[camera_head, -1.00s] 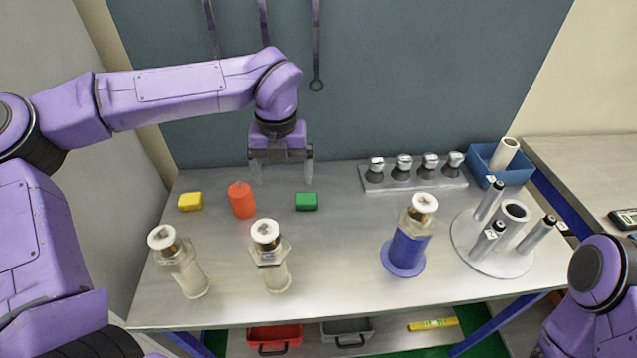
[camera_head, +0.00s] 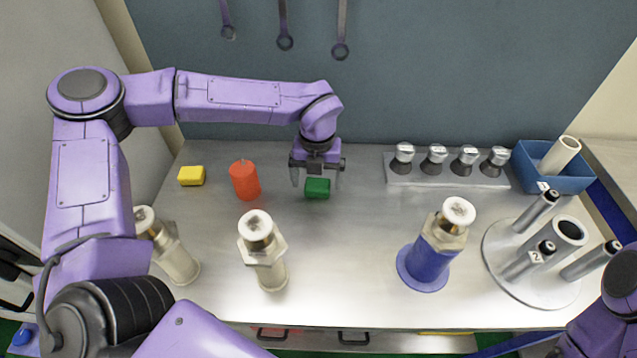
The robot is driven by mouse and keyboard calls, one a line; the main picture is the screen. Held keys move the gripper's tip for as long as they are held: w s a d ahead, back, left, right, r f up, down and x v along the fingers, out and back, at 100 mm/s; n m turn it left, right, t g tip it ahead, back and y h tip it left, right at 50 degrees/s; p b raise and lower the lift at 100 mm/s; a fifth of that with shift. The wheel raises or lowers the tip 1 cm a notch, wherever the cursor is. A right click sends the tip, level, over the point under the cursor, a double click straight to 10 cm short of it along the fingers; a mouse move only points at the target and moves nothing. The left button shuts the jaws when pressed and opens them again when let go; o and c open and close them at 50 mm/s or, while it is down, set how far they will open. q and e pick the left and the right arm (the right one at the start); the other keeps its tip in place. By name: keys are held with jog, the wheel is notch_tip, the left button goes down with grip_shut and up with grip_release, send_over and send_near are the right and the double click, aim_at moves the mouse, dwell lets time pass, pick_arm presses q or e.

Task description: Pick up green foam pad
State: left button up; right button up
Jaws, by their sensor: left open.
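The green foam pad (camera_head: 317,189) is a small green block on the metal table, near its back edge. My left gripper (camera_head: 315,182) is open, pointing down over the pad. One finger shows to the left of the pad and the other near its right side. I cannot tell whether the fingers touch the pad. My right arm shows only in part at the lower right corner, and its gripper is out of view.
A red cylinder (camera_head: 245,181) and a yellow pad (camera_head: 191,176) stand to the left. A canister on a blue base (camera_head: 424,262), a lid rack (camera_head: 447,174), a tube stand (camera_head: 530,271) and a blue bin (camera_head: 570,181) are to the right.

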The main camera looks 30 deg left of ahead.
pick_arm(q)
jog(key=shift+f, duration=0.8)
jog(key=c, duration=1.1)
jog(key=shift+r, duration=0.1)
jog(key=shift+r, duration=0.25)
jog(key=r, duration=0.2)
jog(key=shift+d+r+b, duration=0.2)
jog(key=shift+r+b, duration=0.2)
jog(key=s+d+r+b, duration=0.1)
jog(key=s+d+r, duration=0.1)
jog(key=d+r, duration=0.1)
jog(key=s+d+r+b, duration=0.2)
jog(key=s+d+r, duration=0.1)
jog(key=d, duration=0.1)
jog(key=s+d+r+b, duration=0.1)
jog(key=s+d+r, duration=0.2)
jog(key=d, duration=0.1)
jog(key=shift+d+r, duration=0.15)
jog(key=shift+r, duration=0.2)
jog(key=shift+o, duration=0.3)
jog(key=shift+w, duration=0.1)
